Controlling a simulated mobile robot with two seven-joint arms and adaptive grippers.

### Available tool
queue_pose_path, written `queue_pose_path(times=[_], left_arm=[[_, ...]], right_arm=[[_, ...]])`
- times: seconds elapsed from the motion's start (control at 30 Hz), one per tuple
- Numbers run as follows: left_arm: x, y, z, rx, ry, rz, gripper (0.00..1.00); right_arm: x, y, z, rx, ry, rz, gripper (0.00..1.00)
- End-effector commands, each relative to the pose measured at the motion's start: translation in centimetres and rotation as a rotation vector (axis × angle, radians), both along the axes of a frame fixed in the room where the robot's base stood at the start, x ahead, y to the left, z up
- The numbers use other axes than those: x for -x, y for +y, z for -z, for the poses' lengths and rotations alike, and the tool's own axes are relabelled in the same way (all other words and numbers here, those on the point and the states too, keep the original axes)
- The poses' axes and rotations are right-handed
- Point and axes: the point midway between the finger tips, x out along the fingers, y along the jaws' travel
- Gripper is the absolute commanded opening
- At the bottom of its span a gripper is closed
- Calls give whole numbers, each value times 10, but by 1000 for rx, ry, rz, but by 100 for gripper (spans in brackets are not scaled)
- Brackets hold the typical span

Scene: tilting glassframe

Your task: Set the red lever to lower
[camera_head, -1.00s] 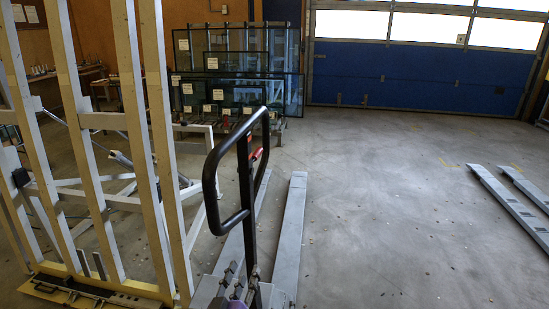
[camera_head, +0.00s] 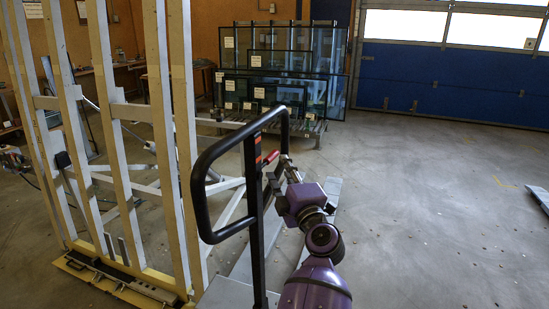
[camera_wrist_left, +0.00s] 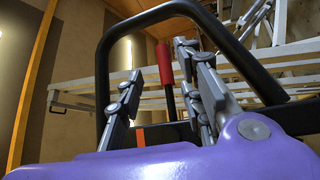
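The red lever (camera_head: 270,157) sits at the upper part of the pallet truck's black looped handle (camera_head: 203,197), on its right side. My left gripper (camera_head: 284,166), on a purple arm, is close to the lever from the right. In the left wrist view the red grip of the lever (camera_wrist_left: 165,63) stands upright between the two grey fingers of my left gripper (camera_wrist_left: 164,75), which are apart. I cannot tell whether either finger touches it. The black handle loop arches around the fingers there. My right gripper is not in view.
A tall cream frame rack (camera_head: 168,130) stands close on the left. Glass panes (camera_head: 290,65) on a rack stand behind the truck. A blue garage door (camera_head: 440,85) closes the back right. The floor on the right is mostly clear.

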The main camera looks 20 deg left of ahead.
Motion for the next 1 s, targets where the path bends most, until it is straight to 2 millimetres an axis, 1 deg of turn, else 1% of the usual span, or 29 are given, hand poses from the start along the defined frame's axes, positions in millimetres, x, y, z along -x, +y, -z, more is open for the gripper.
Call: queue_pose_path(times=[0.07,0.2,0.4,0.6,0.73,0.93,0.97,1.0], left_arm=[[-1,4,2,8,13,-14,34],[-12,14,0,8,16,-18,34],[-39,33,-5,7,16,-17,34],[-57,46,-7,8,15,-15,34],[-61,49,-7,8,16,-15,34],[-61,49,-7,9,16,-15,34],[-61,49,-7,9,16,-15,33],[-61,49,-7,9,16,-15,28]], right_arm=[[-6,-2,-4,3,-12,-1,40],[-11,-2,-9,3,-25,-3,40],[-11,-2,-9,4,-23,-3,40],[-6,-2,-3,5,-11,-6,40],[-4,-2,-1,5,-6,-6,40],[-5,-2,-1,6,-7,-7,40],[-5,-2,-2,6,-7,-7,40],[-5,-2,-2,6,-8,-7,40]])
